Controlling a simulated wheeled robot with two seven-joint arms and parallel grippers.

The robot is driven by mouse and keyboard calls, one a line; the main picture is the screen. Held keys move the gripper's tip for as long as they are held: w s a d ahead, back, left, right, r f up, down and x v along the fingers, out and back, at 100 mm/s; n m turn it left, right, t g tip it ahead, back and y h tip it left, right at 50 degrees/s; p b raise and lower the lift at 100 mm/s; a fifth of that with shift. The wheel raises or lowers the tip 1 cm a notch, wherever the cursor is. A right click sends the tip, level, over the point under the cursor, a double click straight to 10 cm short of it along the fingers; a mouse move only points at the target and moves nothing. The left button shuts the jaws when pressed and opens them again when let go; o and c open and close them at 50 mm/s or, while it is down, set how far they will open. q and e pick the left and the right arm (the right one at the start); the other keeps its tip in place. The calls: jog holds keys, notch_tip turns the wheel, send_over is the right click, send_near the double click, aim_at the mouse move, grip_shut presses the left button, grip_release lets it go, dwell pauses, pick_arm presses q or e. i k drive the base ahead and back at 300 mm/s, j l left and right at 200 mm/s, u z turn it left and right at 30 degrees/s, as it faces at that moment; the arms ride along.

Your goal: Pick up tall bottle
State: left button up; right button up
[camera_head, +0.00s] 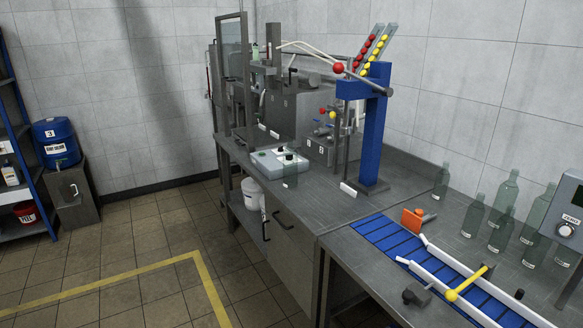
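Several translucent green bottles stand upright on the right part of the grey bench. One taller bottle (506,190) is at the back of the group, and another large bottle (539,214) stands to its right. Shorter bottles (473,217), (502,232) and (534,251) stand in front of them. A separate bottle (441,182) is further left, near the wall. I cannot tell for sure which one is the tall bottle. Neither of my grippers is in view.
A blue conveyor (387,238) with white rails and a yellow-knobbed lever (452,295) lies in front of the bottles. An orange block (412,219), a blue stand (372,140) and a scale display (570,215) are nearby. The floor at left is clear.

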aim_at(290, 155)
jog(key=i+j+z, duration=0.7)
jog(key=i+j, duration=0.2)
